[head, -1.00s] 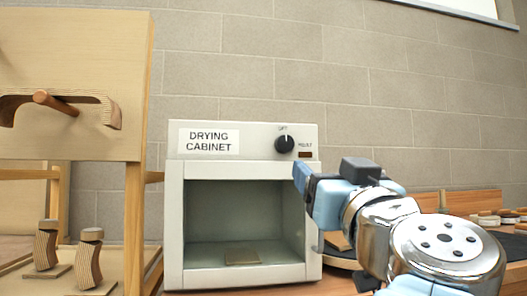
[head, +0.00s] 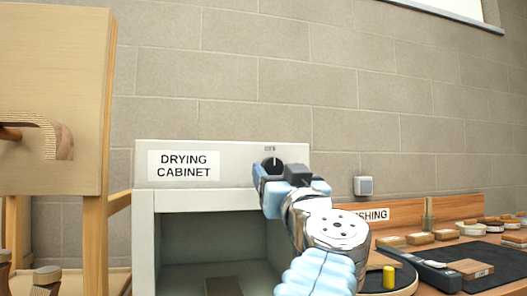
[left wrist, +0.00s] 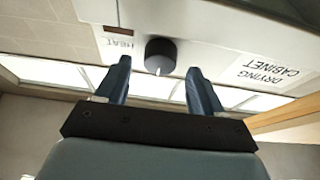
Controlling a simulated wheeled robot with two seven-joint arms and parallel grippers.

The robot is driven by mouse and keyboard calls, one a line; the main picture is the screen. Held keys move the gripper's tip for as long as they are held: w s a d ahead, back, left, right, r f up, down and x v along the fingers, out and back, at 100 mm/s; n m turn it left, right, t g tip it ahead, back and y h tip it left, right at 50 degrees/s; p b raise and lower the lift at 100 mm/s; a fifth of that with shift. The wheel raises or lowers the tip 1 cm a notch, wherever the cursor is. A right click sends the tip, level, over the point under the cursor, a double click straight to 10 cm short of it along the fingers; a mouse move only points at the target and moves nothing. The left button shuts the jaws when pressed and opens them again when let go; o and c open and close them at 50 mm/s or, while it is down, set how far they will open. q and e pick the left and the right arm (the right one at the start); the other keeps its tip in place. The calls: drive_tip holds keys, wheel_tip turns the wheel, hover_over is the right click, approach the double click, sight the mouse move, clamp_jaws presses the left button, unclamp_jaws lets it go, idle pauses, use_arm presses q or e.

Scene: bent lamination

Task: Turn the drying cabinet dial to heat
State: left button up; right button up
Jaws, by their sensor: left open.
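The drying cabinet (head: 145,225) is a pale box with an open front and a name label. Its black dial (head: 271,162) sits on the top panel, its white mark pointing up towards the small lettering above it. My left gripper (head: 268,182) is just in front of the dial and covers its lower right. In the left wrist view the dial (left wrist: 160,52) shows between the two open fingers (left wrist: 159,66), with gaps on both sides. The HEAT label (left wrist: 118,42) shows beside it. My right gripper is not in view.
A wooden stand (head: 95,200) with a curved piece is left of the cabinet. To the right, a bench carries several wooden blocks (head: 420,238), a dark mat (head: 475,252) and a yellow cylinder (head: 389,276) on a round plate. A grey wall is behind.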

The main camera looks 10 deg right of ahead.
use_arm(q)
drive_tip(key=shift+p+x, duration=0.35)
drive_tip(key=shift+x, duration=0.6)
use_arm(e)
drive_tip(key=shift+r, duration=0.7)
use_arm(q)
drive_tip(key=shift+c, duration=0.3)
drive_tip(key=c, duration=1)
